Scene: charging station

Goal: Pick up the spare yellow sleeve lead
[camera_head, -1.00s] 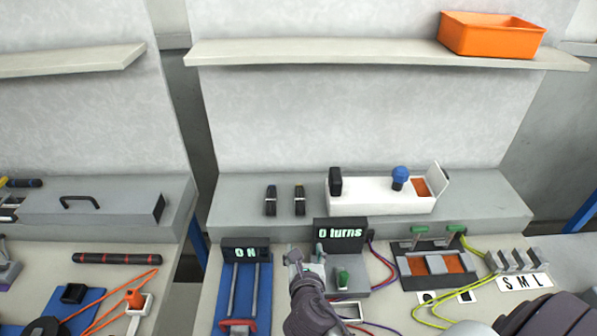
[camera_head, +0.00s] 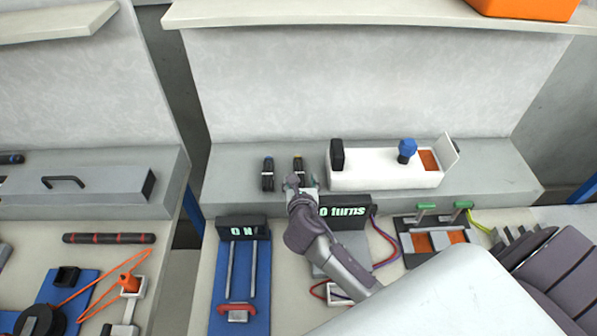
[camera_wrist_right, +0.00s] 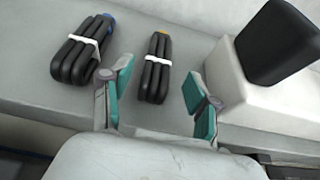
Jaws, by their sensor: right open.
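Two black coiled leads lie on the grey ledge. The yellow sleeve lead (camera_wrist_right: 155,78) has a white band and a yellow end, and lies just ahead of and between my open right fingers in the right wrist view. My left gripper is not in view.
A white holder (camera_head: 375,181) with a black block (camera_head: 337,155) and a blue knob (camera_head: 407,147) stands to the right of the leads. The "0 turns" display (camera_head: 345,211) is below the ledge front. A pale shelf (camera_head: 350,14) overhangs the back.

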